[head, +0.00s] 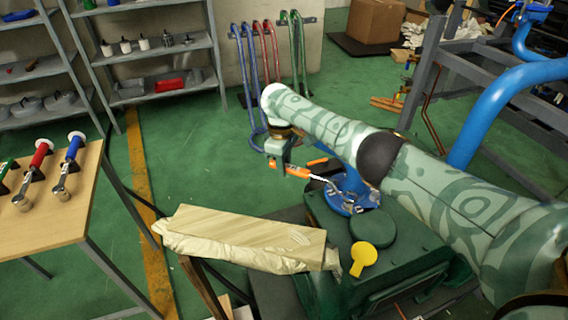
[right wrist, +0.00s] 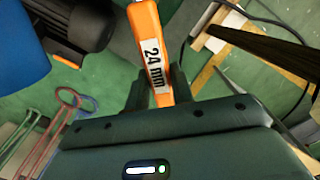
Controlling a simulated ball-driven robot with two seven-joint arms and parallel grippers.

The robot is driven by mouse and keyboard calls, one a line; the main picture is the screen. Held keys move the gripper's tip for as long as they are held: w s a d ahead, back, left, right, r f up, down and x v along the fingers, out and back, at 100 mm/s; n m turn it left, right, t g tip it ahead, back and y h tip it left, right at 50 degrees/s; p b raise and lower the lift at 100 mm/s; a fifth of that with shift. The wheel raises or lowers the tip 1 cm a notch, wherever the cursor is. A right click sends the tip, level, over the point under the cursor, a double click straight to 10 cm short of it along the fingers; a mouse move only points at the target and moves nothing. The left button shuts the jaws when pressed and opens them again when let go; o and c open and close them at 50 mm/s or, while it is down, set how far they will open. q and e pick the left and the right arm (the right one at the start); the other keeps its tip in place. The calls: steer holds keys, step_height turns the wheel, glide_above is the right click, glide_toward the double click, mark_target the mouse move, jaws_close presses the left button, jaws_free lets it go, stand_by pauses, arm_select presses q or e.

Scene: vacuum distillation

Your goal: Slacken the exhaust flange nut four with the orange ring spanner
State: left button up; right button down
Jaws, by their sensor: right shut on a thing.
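The orange ring spanner (head: 290,169) is held by my right gripper (head: 281,160), which is shut on its orange handle. In the right wrist view the orange handle (right wrist: 152,50) carries a "24 mm" label and sits between the fingers (right wrist: 157,88). In the head view its metal end reaches right, to the blue exhaust flange (head: 350,198). The nuts on the flange are small, and I cannot tell which one the ring is on, or whether it is seated. My left gripper is not in view.
A blue pipe (head: 490,105) rises from the right behind my arm. A wooden table (head: 60,215) with red and blue-handled tools stands at left. Green floor lies between.

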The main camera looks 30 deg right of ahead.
steer(key=shift+r, duration=0.1)
steer(key=shift+f+b, duration=0.5)
steer(key=shift+f, duration=1.3)
stand_by(0.6)
steer(key=s+a+n+p, duration=0.1)
steer(key=a+p, duration=0.1)
steer(key=p, duration=0.1)
steer(key=shift+s+n, duration=0.3)
steer(key=shift+s, duration=0.1)
